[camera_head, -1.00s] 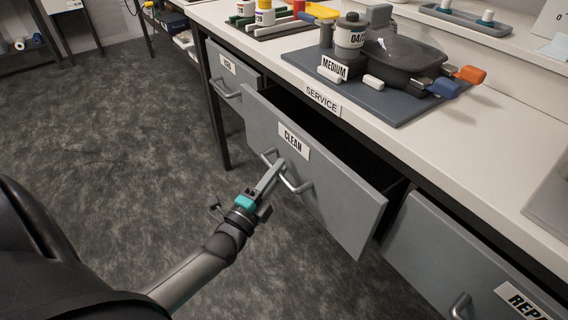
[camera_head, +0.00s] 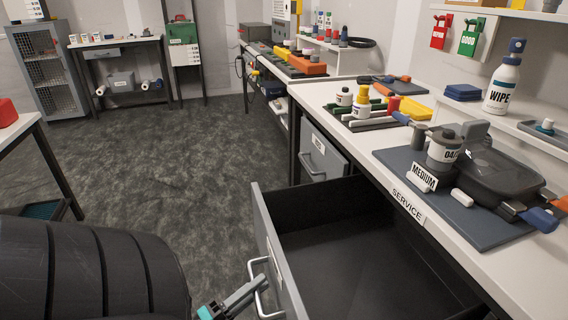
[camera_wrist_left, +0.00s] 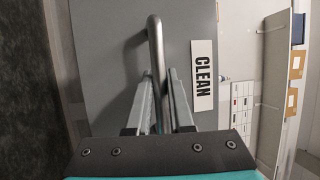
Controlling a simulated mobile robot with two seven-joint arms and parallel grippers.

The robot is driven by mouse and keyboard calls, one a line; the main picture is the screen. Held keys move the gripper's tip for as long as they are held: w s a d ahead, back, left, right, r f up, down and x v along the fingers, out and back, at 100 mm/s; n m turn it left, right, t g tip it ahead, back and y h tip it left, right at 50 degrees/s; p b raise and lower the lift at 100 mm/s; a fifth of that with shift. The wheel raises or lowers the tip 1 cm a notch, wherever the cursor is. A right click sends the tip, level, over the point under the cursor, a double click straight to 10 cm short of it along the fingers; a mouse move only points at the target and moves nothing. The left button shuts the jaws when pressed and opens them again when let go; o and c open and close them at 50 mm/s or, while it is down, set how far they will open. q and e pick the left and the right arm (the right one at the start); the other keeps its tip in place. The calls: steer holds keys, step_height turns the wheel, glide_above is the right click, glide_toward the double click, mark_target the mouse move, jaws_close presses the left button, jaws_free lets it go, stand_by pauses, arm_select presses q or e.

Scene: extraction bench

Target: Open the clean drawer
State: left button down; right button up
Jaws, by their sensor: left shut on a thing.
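The clean drawer (camera_head: 264,229) stands pulled far out from under the service bench, and its dark, empty-looking inside (camera_head: 352,266) shows in the head view. Its CLEAN label (camera_wrist_left: 202,75) shows in the left wrist view, beside the metal bar handle (camera_wrist_left: 155,45). My left gripper (camera_head: 252,288) is at the drawer front, at the bottom of the head view. In the left wrist view its two fingers (camera_wrist_left: 160,90) are shut on the handle, one on each side of the bar. My right gripper is not in view.
The service bench (camera_head: 405,205) carries a blue-grey mat with a MEDIUM bottle (camera_head: 444,150) and a dark lidded container (camera_head: 500,175). Another drawer (camera_head: 322,155) farther along is shut or nearly so. Open floor (camera_head: 190,150) lies to the left.

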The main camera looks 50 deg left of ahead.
arm_select(q)
steer(key=shift+s+a, duration=0.35)
steer(key=shift+s, duration=0.55)
steer(key=shift+s+a, duration=0.35)
steer(key=shift+s, duration=0.5)
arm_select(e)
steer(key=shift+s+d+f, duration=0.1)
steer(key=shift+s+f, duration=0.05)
arm_select(q)
steer(key=c, duration=0.8)
jaws_free()
steer(key=s+f+b, duration=0.1)
steer(key=s+f, duration=0.1)
steer(key=s, duration=1.3)
steer(key=shift+f, duration=0.4)
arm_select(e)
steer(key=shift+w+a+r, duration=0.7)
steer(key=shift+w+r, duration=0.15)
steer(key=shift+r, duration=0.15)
arm_select(q)
steer(key=shift+d, duration=0.1)
